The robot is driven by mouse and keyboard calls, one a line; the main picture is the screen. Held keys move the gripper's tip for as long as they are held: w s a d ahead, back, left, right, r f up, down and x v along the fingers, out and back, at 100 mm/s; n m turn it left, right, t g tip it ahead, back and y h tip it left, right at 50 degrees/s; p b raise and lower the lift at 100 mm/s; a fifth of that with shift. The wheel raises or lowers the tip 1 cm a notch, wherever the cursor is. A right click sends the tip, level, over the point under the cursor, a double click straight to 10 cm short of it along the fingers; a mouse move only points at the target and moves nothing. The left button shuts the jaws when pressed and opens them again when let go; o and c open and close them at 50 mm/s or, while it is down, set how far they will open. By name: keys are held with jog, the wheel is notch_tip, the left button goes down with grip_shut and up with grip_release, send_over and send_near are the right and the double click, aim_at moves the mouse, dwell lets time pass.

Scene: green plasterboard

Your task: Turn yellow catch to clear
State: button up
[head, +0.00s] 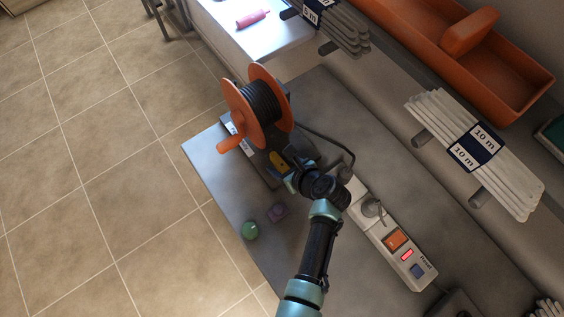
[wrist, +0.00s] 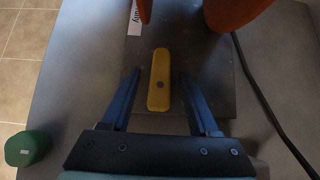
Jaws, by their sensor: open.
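My gripper (wrist: 158,75) is open, with one finger on each side of the catch and gaps showing on both sides. In the head view the catch (head: 279,161) shows just beyond my gripper (head: 285,170). The orange reel (head: 238,115) with black cable stands behind it. A white label on the plate is partly cut off in the wrist view.
A power strip (head: 400,255) with a lit red switch is right of my arm. A black cable (head: 325,140) runs from the reel. Bundled white tubes (head: 470,150) hang at right.

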grip_shut()
dwell(0.5)
jog(key=shift+w+n+g+y+b, duration=0.1)
jog(key=shift+n+g+y+b, duration=0.5)
jog(key=shift+n, duration=0.5)
jog(key=n+g+y+b, duration=0.1)
jog(key=n, duration=0.1)
jog(key=n+g+y+b, duration=0.1)
jog(key=n+b, duration=0.1)
jog(key=shift+f+g, duration=0.15)
jog(key=shift+g, duration=0.25)
jog(key=n+g+b, duration=0.2)
jog(key=n+b, duration=0.1)
jog(key=shift+n+y, duration=0.3)
jog(key=shift+n+g+b, duration=1.1)
jog(key=shift+b, duration=0.05)
